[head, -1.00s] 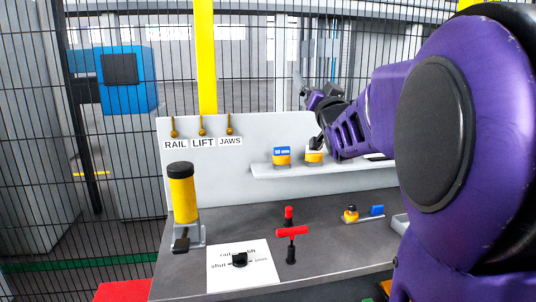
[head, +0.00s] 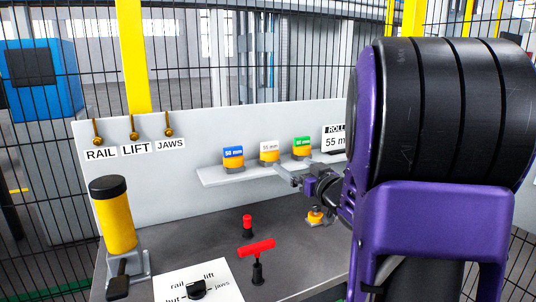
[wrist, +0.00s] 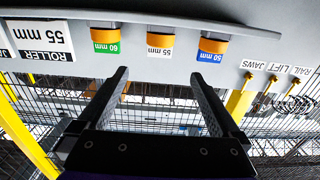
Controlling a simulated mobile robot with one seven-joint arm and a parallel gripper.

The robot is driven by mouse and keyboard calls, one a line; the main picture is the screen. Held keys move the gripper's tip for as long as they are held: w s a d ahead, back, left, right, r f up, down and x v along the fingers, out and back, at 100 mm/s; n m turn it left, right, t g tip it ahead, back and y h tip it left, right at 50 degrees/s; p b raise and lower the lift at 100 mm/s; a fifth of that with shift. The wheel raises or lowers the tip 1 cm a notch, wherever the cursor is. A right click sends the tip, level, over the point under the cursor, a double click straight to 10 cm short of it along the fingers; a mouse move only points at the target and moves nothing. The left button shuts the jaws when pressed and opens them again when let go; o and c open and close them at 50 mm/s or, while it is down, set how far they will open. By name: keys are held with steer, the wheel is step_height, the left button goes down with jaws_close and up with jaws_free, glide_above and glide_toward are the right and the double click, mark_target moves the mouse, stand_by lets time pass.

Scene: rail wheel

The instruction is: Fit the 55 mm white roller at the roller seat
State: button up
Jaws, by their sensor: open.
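The white-labelled 55 mm roller (head: 269,151), with an orange body, stands on the shelf between the blue 50 mm roller (head: 233,157) and the green 60 mm roller (head: 302,146). My gripper (head: 284,174) is open and empty, close to the shelf's front edge. In the upside-down wrist view, the 55 mm roller (wrist: 159,43) shows beyond and between the spread fingers of my gripper (wrist: 160,78), apart from both. A small orange-topped fixture (head: 315,216) stands on the bench, partly hidden by my arm. I cannot tell whether it is the roller seat.
The shelf (head: 215,177) is fixed to a grey back panel with RAIL, LIFT and JAWS labels. A red T-handle (head: 257,248), a red-topped peg (head: 247,225) and a yellow cylinder (head: 117,226) stand on the bench. A roller sign (head: 335,142) is partly hidden by my arm.

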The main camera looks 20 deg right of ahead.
glide_toward(271, 147)
steer(key=w, duration=0.5)
steer(key=shift+w+a+f, duration=0.2)
steer(key=shift+a+f, duration=0.05)
steer(key=shift+w+r, duration=0.2)
steer(key=shift+w, duration=2.45)
steer(key=shift+c, duration=0.3)
steer(key=c, duration=1.4)
steer(key=shift+c, duration=0.5)
steer(key=shift+r, duration=0.15)
